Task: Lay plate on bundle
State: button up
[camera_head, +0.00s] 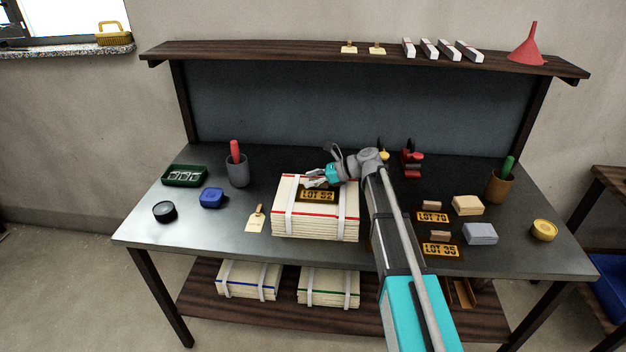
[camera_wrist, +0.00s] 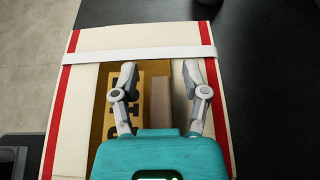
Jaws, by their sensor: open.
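The bundle (camera_head: 315,224) is a thick stack of cream sheets with red edge lines and white straps, lying on the workbench. It fills much of the wrist view (camera_wrist: 84,86). The dark LOT 52 plate (camera_head: 317,197) lies on top of the bundle. In the wrist view the plate (camera_wrist: 118,82) shows ochre with dark lettering, with a brown block-like grip (camera_wrist: 160,98) standing on it. My gripper (camera_head: 318,180) is over the bundle and plate. In the wrist view its open fingers (camera_wrist: 160,68) are on either side of the grip, with gaps visible.
The LOT 70 plate (camera_head: 433,217) and LOT 35 plate (camera_head: 441,250) lie right of my arm. A tan block (camera_head: 467,205) and grey block (camera_head: 480,234) sit near them. A tag (camera_head: 256,218) lies left of the bundle. A grey cup (camera_head: 237,171) stands behind left.

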jog(key=shift+r, duration=0.1)
jog(key=shift+d+r+p, duration=0.2)
jog(key=shift+d+p, duration=0.1)
jog(key=shift+d, duration=0.05)
jog(key=p+v, duration=0.4)
jog(key=v, duration=0.7)
jog(key=shift+d, duration=0.15)
